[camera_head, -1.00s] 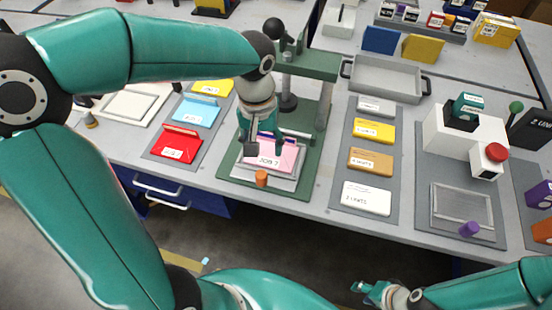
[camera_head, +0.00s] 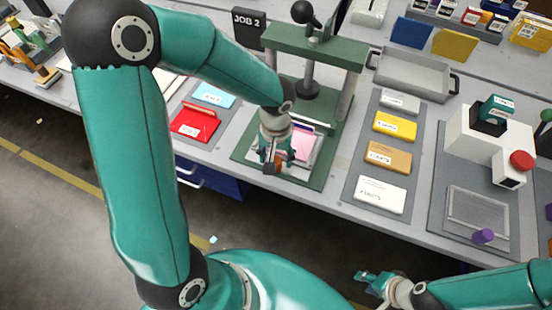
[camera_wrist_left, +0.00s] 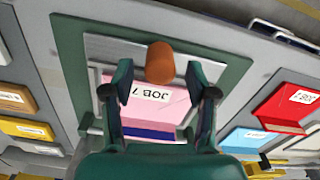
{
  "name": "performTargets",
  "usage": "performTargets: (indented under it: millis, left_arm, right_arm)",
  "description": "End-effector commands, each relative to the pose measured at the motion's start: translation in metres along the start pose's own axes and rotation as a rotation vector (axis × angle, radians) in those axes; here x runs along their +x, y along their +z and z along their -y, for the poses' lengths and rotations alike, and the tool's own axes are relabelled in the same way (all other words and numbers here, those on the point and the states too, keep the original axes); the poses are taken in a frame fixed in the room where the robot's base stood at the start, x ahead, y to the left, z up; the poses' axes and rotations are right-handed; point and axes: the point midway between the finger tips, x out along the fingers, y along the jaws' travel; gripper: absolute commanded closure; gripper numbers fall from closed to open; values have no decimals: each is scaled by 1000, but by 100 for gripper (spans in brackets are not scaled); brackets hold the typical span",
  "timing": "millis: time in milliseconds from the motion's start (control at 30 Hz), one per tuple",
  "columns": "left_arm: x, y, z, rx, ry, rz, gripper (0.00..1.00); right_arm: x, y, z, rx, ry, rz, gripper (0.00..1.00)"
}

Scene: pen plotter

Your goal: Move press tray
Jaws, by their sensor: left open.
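The press tray (camera_wrist_left: 104,50) is a grey metal plate on the green press base (camera_head: 318,184). It bears a pink block (camera_head: 302,145) labelled JOB 7 with a dark blue part at its side. An orange knob (camera_wrist_left: 160,62) stands at the tray's front edge. My left gripper (camera_head: 270,163) is open and low at the knob; in the left wrist view the knob shows between its fingertips, though contact is not clear. The gripper hides part of the tray in the head view. My right gripper (camera_head: 370,281) is low at the bottom right, away from the table; its jaws are too small to judge.
The green press frame (camera_head: 335,50) with its lever stands behind the tray. Red (camera_head: 193,123) and blue (camera_head: 213,95) blocks lie to the left. A mat with several unit blocks (camera_head: 380,193) lies to the right, with an empty grey tray (camera_head: 412,76) behind it.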

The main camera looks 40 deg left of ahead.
Motion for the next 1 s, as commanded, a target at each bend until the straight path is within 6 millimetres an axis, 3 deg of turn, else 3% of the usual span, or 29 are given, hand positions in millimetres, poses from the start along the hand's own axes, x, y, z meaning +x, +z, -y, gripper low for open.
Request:
performTargets:
  millis: [200,500,833,1000]
  left_arm:
    - [17,0,0,1,1,0,42]
    - [18,0,-1,1,1,0,42]
    - [18,0,-1,2,1,-1,97]
    - [18,0,-1,2,1,-1,100]
  right_arm:
    - [1,0,0,0,0,0,60]
    - [1,0,0,0,0,0,60]
    - [1,0,0,0,0,0,60]
    - [1,0,0,0,0,0,60]
